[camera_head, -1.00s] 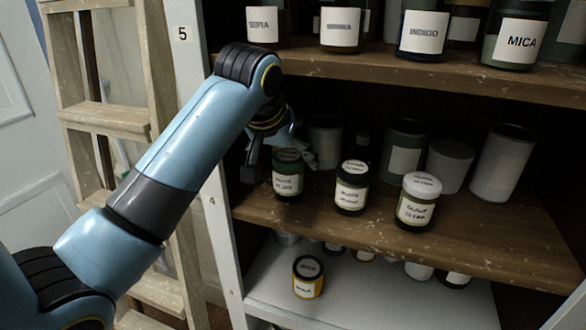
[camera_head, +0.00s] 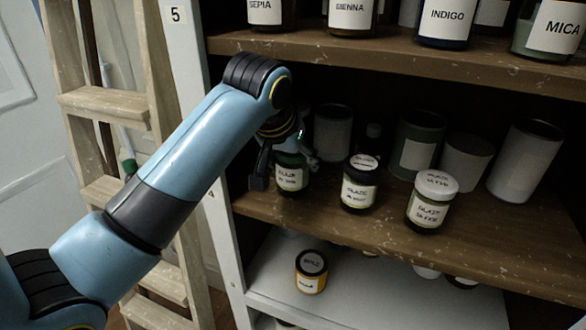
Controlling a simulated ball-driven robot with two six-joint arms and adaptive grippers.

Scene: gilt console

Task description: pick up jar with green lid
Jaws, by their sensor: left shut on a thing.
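The jar with the green lid (camera_head: 291,179) is on the left of the middle shelf, a dark green jar with a white label. My left gripper (camera_head: 284,160) is shut on it from above, with one dark finger at its left and the other at its right. The gripper hides most of the lid. The jar looks upright; I cannot tell whether its base touches the shelf. My right gripper is not in view.
Several canisters stand behind. The upper shelf (camera_head: 400,55) hangs above. A yellow jar (camera_head: 311,270) sits below. A ladder (camera_head: 105,108) stands left.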

